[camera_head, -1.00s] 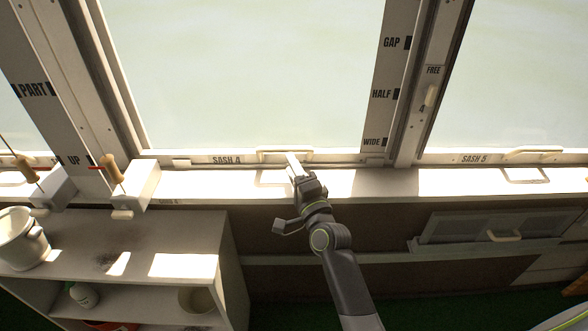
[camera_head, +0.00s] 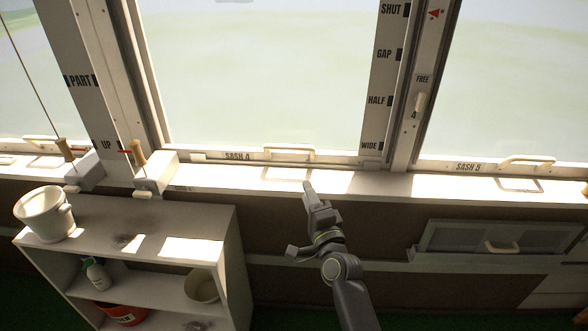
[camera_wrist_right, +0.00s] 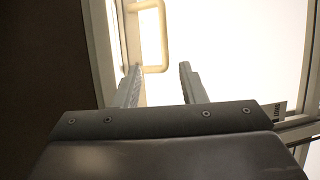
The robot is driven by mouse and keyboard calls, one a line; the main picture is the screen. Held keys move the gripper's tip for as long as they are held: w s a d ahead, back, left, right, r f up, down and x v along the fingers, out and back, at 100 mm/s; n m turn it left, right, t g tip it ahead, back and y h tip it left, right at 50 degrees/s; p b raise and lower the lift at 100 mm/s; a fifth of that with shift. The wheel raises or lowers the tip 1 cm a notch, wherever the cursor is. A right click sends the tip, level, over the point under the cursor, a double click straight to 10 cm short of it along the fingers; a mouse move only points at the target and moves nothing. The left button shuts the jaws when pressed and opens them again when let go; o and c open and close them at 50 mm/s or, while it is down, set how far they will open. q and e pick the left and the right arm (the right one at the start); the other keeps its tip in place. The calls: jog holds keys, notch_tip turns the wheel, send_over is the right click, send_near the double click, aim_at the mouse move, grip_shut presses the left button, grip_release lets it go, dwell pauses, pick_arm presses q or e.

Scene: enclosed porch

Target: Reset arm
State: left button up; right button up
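My right gripper (camera_head: 308,186) is in front of the window sill, below the pale handle (camera_head: 290,150) of the sash marked SASH 4 (camera_head: 237,157). It is apart from that handle. In the right wrist view its two fingers (camera_wrist_right: 160,80) are spread with nothing between them, and a pale handle (camera_wrist_right: 153,35) shows beyond them. My right arm (camera_head: 352,295) reaches up from the bottom of the head view. My left gripper is not in view.
A white shelf unit (camera_head: 150,215) stands at lower left with a white pot (camera_head: 45,213) on top. Wooden-handled cords (camera_head: 138,150) hang by the left sill. SASH 5 has a handle (camera_head: 527,161) at right. A vent panel (camera_head: 485,237) is on the lower wall.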

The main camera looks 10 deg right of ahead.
jog(key=s+d+f+n+g, duration=0.25)
jog(key=s+f, duration=0.35)
jog(key=f, duration=0.7)
jog(key=s+d+f+n+g+h+p, duration=0.15)
jog(key=s+f+n+g, duration=0.35)
jog(key=f, duration=0.7)
jog(key=s+d+f+n+g+b, duration=0.1)
jog(key=s+d+f+g, duration=0.2)
jog(key=s+f, duration=0.7)
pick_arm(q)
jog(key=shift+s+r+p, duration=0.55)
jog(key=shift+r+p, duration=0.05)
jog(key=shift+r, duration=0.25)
pick_arm(e)
jog(key=s+d+f+n+g, duration=0.2)
jog(key=s+f, duration=0.4)
jog(key=s, duration=0.5)
jog(key=s+d+f+n+g+h, duration=0.1)
jog(key=s+d+f+n+g, duration=0.1)
jog(key=s+f, duration=0.4)
jog(key=s+d+f+n+g, duration=0.3)
jog(key=s+f, duration=0.3)
jog(key=s, duration=1)
jog(key=shift+f+g, duration=0.4)
jog(key=shift+g, duration=0.15)
